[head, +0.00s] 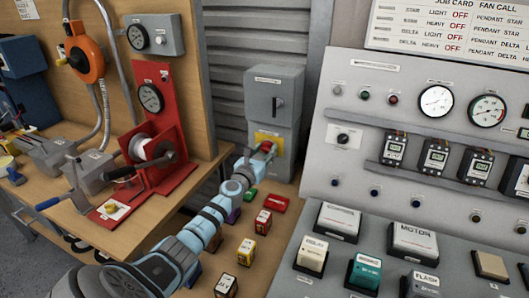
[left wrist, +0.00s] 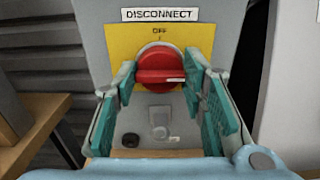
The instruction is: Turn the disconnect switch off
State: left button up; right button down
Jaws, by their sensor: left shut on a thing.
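The disconnect switch is a grey box (head: 274,100) with a yellow plate (left wrist: 122,48) marked OFF at the top, under a DISCONNECT label (left wrist: 159,14). Its round red knob (left wrist: 157,62) has a horizontal grip bar, with a white mark at the bar's right end. The knob (head: 266,146) is small and partly hidden in the head view. My left gripper (left wrist: 158,80) is shut on the red knob, with one teal-padded finger at each side. In the head view my left gripper (head: 257,156) reaches the lower front of the box. My right gripper is not in view.
A grey control panel (head: 337,75) with gauges and meters stands to the right. A red winch stand (head: 165,100) is on the wooden bench at left. Several small coloured blocks, including a red one (head: 263,222), lie on the wooden top near my left arm.

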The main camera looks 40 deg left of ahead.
pick_arm(q)
jog(key=shift+n, duration=0.3)
jog(key=n, duration=0.3)
jog(key=shift+n, duration=0.3)
jog(key=n, duration=0.4)
jog(key=shift+a+f+n+b, duration=0.1)
jog(key=shift+n+b, duration=0.2)
jog(key=shift+b, duration=0.1)
jog(key=n, duration=0.4)
jog(key=shift+f+n+b, duration=0.15)
jog(key=shift+n+b, duration=0.4)
jog(key=shift+n, duration=1.95)
jog(key=o, duration=1.2)
jog(key=shift+c, duration=0.2)
